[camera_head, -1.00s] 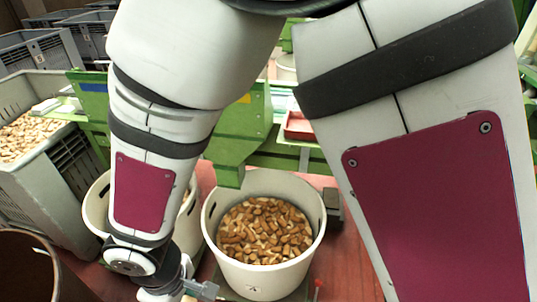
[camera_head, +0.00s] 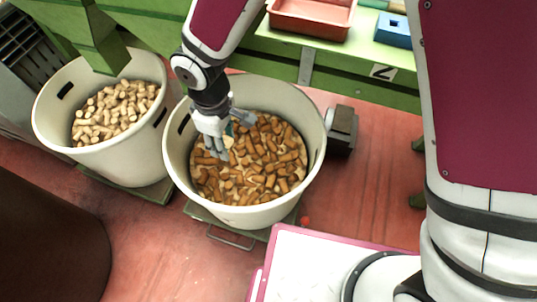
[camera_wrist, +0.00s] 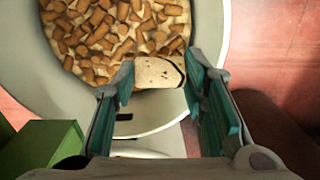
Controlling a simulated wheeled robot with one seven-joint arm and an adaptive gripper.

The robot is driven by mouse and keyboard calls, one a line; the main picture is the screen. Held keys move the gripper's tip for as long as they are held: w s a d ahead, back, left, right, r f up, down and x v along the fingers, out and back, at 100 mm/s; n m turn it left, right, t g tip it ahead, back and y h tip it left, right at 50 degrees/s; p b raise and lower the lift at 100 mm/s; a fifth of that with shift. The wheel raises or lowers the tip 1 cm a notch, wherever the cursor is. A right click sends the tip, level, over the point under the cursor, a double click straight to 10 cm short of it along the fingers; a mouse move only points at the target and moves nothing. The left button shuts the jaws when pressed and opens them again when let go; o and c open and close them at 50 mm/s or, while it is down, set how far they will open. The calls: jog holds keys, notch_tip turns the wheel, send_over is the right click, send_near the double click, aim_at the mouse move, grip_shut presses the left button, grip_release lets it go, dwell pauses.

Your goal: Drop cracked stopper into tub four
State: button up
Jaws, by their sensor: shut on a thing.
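My gripper (camera_head: 222,145) is over the left half of a round cream tub (camera_head: 178,150) holding brown and tan corks, inside the rim outline. In the wrist view, its two teal-padded fingers (camera_wrist: 158,88) are closed on a pale stopper (camera_wrist: 158,72). A dark crack-like line runs along the stopper's right side. The stopper appears above the tub's corks and rim; its exact height is hard to judge. No number can be read on the tub now.
A second cream tub (camera_head: 45,120) with paler corks stands to the left. A green bench with a red tray (camera_head: 312,18) and a "2" label (camera_head: 383,72) runs behind. A dark box (camera_head: 343,130) sits right of the tub. A brown barrel (camera_head: 50,240) is at front left.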

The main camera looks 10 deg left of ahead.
jog(key=shift+w+d+f, duration=0.25)
jog(key=shift+w+f, duration=0.15)
jog(key=shift+w, duration=0.25)
jog(key=shift+f+b, duration=0.15)
jog(key=shift+b, duration=0.2)
notch_tip(320, 180, down, 6)
jog(key=b, duration=0.4)
jog(key=shift+r, duration=0.2)
jog(key=o, duration=0.8)
jog(key=shift+r, duration=0.15)
